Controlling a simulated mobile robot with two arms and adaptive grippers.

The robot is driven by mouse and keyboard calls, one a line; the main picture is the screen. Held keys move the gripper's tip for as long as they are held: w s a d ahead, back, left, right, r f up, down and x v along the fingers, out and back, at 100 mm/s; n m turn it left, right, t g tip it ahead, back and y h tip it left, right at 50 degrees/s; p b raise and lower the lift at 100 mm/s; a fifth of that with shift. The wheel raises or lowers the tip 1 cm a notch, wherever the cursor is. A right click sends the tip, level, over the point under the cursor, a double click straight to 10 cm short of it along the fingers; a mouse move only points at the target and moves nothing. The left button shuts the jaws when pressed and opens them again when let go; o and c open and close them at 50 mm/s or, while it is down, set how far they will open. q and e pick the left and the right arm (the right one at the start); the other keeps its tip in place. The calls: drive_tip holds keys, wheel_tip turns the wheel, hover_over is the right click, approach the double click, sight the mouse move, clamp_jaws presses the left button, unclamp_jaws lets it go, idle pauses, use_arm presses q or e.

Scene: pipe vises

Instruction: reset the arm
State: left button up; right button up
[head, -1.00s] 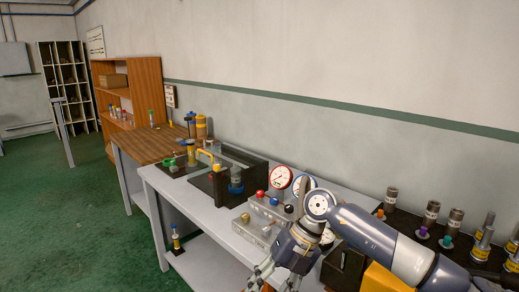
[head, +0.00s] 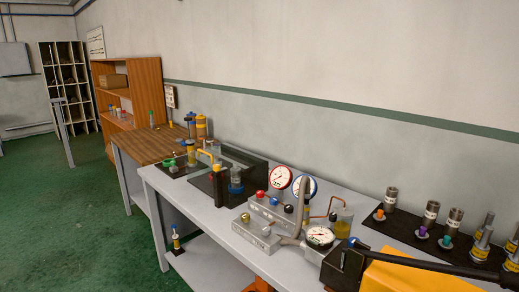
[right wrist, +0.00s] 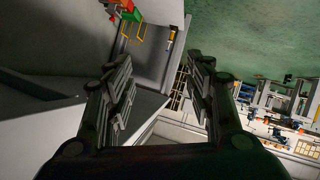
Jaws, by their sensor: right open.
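My right gripper (right wrist: 160,75) shows in the right wrist view, with its two dark fingers spread wide and nothing between them. Behind the gap are pale grey surfaces and a strip of green floor. No arm or gripper of mine can be made out in the head view, so where the right gripper is relative to the bench cannot be told there. My left gripper is in neither view.
A grey bench (head: 208,218) runs along the wall with gauges (head: 281,177), valve blocks and a yellow-and-black machine (head: 400,277). Several metal cylinders (head: 431,213) stand on a black board at right. A wooden bench (head: 148,145) is farther back. Green floor (head: 80,225) is clear at left.

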drive_tip(key=s+d+f+m+g+h, duration=0.25)
drive_tip(key=s+d+f, duration=0.25)
drive_tip(key=s+f, duration=0.5)
drive_tip(key=s+d+f+m+g+h, duration=0.1)
drive_tip(key=s+f, duration=0.3)
drive_tip(key=s, duration=0.8)
drive_tip(key=s+d+f+m+g+h, duration=0.1)
drive_tip(key=s+d+f+m+g, duration=0.1)
drive_tip(key=s, duration=1)
drive_tip(key=s+d+f+m+g+h, duration=0.1)
drive_tip(key=s+f+g, duration=0.4)
drive_tip(key=s, duration=0.7)
drive_tip(key=shift+d+f+m, duration=0.45)
drive_tip(key=shift+d+f, duration=0.5)
drive_tip(key=shift+d, duration=0.25)
